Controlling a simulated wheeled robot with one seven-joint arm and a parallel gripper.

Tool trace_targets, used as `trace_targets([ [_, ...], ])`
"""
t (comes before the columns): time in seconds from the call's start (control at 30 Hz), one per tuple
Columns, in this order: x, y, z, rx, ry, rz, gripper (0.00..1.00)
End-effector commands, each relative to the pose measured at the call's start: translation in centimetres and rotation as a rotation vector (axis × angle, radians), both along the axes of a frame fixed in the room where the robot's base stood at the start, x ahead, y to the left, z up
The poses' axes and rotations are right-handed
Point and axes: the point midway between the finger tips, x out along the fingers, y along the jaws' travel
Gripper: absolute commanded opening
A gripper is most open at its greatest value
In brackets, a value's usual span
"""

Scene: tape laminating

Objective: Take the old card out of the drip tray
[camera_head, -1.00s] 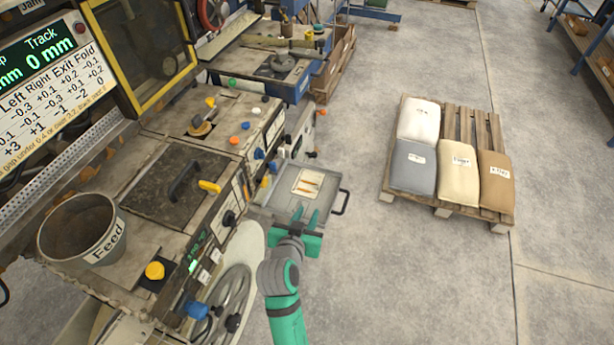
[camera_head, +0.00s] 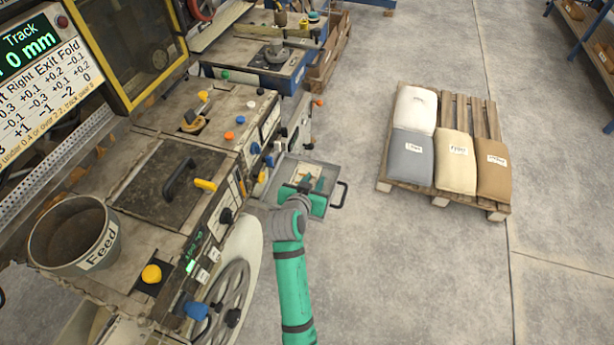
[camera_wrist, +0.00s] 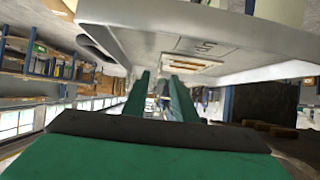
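The drip tray (camera_head: 333,187) is a shallow grey tray with a dark handle, sticking out from the side of the machine in the head view. The old card (camera_head: 308,170) is a small pale card lying in it, partly hidden by my gripper. My gripper (camera_head: 311,183) is over the near part of the tray, fingers pointing toward the card. In the wrist view, my gripper (camera_wrist: 163,75) has two green fingers apart with nothing visible between them. The card (camera_wrist: 195,63) shows just beyond the fingertips, on the tray (camera_wrist: 245,62). Whether the fingers touch the card cannot be told.
The machine (camera_head: 180,180) with knobs, a hatch and a grey Feed bucket (camera_head: 75,237) stands left of the tray. A pallet (camera_head: 460,112) with several sacks stands on the floor to the right. The floor between tray and pallet is clear.

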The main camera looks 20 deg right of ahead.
Motion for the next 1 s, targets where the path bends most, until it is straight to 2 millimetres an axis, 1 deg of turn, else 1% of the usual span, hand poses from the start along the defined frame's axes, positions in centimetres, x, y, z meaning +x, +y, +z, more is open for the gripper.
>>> trace_targets([
  [0.03, 0.4, -0.6, -0.4, 0.001, 0.002, -0.003, 0.25],
  [0.2, 1.7, -1.4, -1.2, -0.001, 0.001, -0.002, 0.25],
  [0.47, 1.9, -1.5, -1.3, -0.001, 0.001, 0.000, 0.25],
  [0.5, 1.9, -1.5, -1.3, -0.001, 0.001, 0.000, 0.21],
  [0.6, 1.9, -1.5, -1.3, -0.001, 0.001, 0.000, 0.00],
  [1.0, 1.9, -1.5, -1.2, -0.001, -0.001, -0.001, 0.00],
])
